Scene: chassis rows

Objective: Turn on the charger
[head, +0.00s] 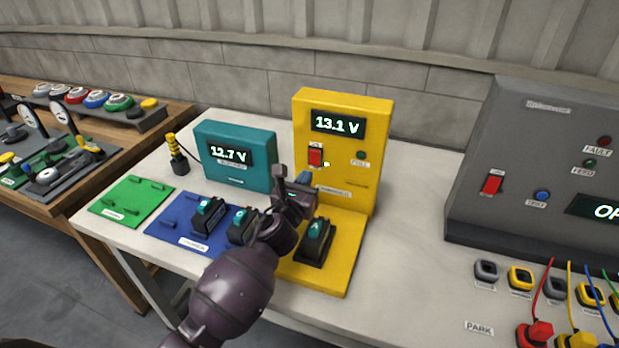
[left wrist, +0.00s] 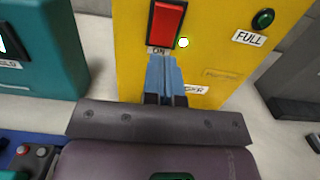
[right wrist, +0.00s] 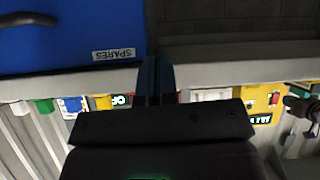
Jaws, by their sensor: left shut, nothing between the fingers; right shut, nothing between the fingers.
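The yellow charger (head: 375,150) stands on the white table. Its display (head: 337,124) reads 13.1 V. Its red rocker switch (head: 315,156) is on the front, and it also shows large in the left wrist view (left wrist: 166,24) above an ON label. A green FULL lamp (left wrist: 263,19) is right of the switch. A dark battery (head: 316,240) marked A sits on the charger's base. My left gripper (left wrist: 164,62) is shut and empty, its tips just below the switch; contact cannot be told. My right gripper (right wrist: 155,65) is shut and empty, away from the charger.
A teal meter (head: 235,155) reading 12.7 V stands left of the charger. A blue mat (head: 165,222) holds two batteries, beside a green mat (head: 130,200). A grey console (head: 530,130) stands right. A blue SPARES box (right wrist: 70,40) is near my right gripper.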

